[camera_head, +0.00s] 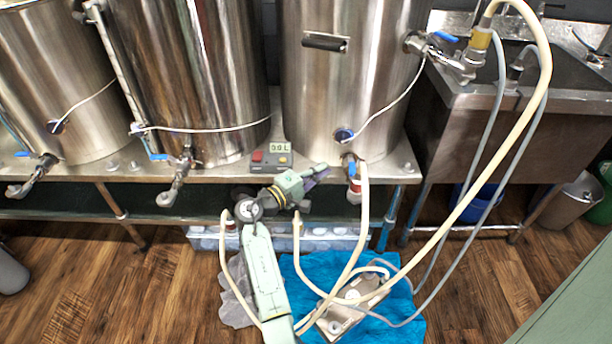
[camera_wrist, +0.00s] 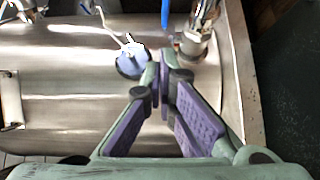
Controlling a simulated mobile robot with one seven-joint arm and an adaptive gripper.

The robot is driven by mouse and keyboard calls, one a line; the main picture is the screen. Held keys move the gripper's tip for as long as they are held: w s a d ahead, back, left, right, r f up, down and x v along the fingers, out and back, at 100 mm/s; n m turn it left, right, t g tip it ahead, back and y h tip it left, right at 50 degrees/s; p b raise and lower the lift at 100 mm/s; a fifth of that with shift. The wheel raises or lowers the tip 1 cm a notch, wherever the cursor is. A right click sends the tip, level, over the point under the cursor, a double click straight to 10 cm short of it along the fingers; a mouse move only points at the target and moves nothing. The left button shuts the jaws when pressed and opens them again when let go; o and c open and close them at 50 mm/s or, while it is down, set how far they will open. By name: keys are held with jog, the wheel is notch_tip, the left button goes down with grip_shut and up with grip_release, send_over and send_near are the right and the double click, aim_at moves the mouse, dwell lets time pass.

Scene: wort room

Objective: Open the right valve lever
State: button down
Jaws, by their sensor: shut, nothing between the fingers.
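The right kettle's lower valve (camera_head: 353,186) has a blue lever (camera_head: 350,164) and a pale hose hanging below it. In the wrist view, a blue lever (camera_wrist: 165,15) stands at the top, beside a steel valve fitting (camera_wrist: 192,45). My gripper (camera_head: 322,170) is just left of the lower valve in the head view. In the wrist view, my gripper (camera_wrist: 163,72) has its fingertips together with nothing between them, apart from the lever in the picture. The right kettle also has an upper valve with a blue lever (camera_head: 446,37).
A round probe port (camera_wrist: 131,62) with a white cable is close to my fingertips. A small controller (camera_head: 272,160) sits on the shelf behind my arm. Hoses run to a pump (camera_head: 350,308) on a blue cloth (camera_head: 408,322). A steel sink (camera_head: 480,95) stands at right.

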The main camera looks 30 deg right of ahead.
aim_at(352, 165)
jog(key=shift+s+d+p, duration=0.3)
jog(key=shift+s+d, duration=0.25)
jog(key=shift+d, duration=0.4)
jog(key=shift+s+d+p, duration=0.3)
jog(key=shift+s+d, duration=0.25)
jog(key=shift+d, duration=0.35)
jog(key=shift+f, duration=0.1)
jog(key=shift+s+d, duration=0.55)
jog(key=shift+s, duration=0.1)
